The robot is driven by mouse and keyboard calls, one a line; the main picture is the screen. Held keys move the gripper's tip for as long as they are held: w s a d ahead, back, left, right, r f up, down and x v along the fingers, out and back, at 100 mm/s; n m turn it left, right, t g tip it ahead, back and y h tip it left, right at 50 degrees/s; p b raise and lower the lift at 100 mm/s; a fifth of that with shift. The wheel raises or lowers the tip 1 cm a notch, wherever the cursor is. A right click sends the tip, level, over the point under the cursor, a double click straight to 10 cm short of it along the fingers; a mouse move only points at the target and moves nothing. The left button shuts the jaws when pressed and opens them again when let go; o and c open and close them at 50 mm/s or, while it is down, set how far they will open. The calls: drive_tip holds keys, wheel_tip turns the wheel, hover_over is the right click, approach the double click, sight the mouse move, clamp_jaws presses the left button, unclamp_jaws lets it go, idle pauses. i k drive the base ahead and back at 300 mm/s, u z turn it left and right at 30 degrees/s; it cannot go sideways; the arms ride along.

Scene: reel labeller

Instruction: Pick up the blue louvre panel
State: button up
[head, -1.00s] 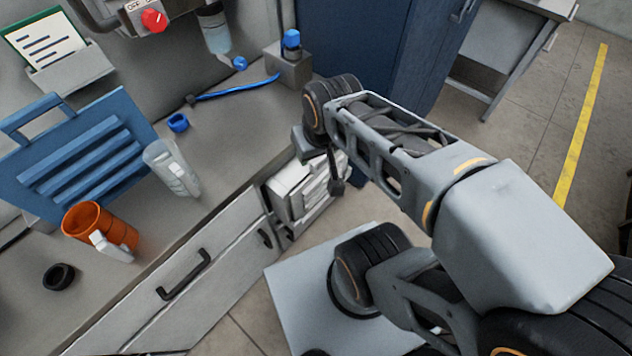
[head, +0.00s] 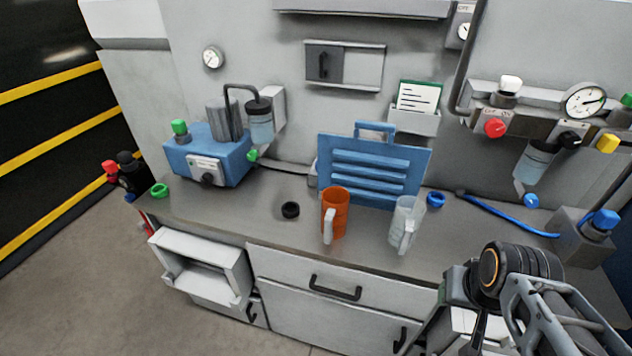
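The blue louvre panel (head: 372,171) stands upright at the back of the grey worktop, in the middle of the head view. It has several horizontal slats and a loop handle (head: 375,127) on top. An orange mug (head: 336,212) stands in front of its lower left part, and a clear jug (head: 404,222) stands in front of its lower right corner. My gripper (head: 462,300) is low at the right, by the worktop's front edge, apart from the panel. Its fingers are not clear enough to tell open from shut.
A blue ring (head: 435,199) and blue hose (head: 510,219) lie right of the panel. A blue pump unit (head: 212,158) stands at the left. A card holder (head: 414,121) hangs behind the panel's right side.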

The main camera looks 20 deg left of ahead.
sight(374, 174)
drive_tip(key=u, duration=0.25)
drive_tip(key=k, duration=0.8)
drive_tip(key=u, duration=0.9)
drive_tip(key=i, duration=1.45)
drive_tip(key=z, duration=0.85)
